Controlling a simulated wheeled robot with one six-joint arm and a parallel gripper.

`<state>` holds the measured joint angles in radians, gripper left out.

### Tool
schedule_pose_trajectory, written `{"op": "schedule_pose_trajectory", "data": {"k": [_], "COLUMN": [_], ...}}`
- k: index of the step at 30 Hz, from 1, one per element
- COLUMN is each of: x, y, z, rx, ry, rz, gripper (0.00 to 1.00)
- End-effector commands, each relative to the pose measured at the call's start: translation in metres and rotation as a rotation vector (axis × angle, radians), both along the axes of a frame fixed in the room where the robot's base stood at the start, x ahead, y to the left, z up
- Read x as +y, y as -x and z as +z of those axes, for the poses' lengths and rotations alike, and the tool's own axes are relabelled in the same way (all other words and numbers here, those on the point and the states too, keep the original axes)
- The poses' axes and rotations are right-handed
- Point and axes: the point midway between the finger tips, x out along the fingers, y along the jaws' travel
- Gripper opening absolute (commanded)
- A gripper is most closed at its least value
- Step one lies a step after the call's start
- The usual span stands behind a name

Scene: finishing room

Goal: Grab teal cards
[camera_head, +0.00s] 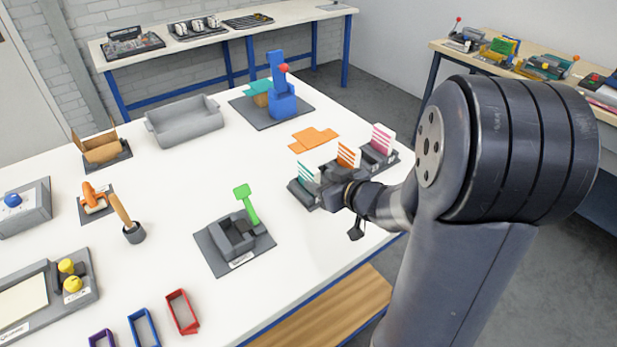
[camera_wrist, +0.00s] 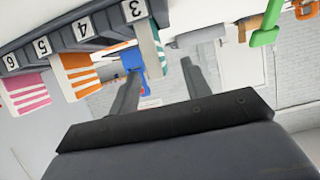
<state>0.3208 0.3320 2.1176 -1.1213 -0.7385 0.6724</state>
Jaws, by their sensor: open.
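The teal-striped white cards (camera_head: 308,176) stand upright in a dark holder at the left end of a row on the white table. In the wrist view, the teal cards (camera_wrist: 149,47) show beside the slot labelled 3. My gripper (camera_wrist: 160,68) is open, with the cards' edge appearing between its two fingertips; I cannot tell how deep the fingers reach. In the head view, my gripper (camera_head: 333,182) is low, right beside the teal cards, and my wrist partly hides the holder.
Orange-striped cards (camera_head: 348,155) and pink-striped cards (camera_head: 382,139) stand close by in neighbouring holders. Orange flat pieces (camera_head: 314,139) lie behind. A dark fixture with a green handle (camera_head: 247,203) stands to the left. The table's front edge is near my arm.

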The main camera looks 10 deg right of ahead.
Motion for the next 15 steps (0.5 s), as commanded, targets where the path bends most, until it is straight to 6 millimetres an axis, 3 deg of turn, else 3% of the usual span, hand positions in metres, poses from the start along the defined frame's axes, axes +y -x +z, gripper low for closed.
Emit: {"op": "schedule_pose_trajectory", "data": {"k": [8,15], "x": [0.007,0.014], "y": [-0.021,-0.051], "z": [-0.009,-0.019], "rx": [0.001,0.001], "ry": [0.001,0.0], "rz": [0.0,0.001], "gripper": [0.45,0.45]}}
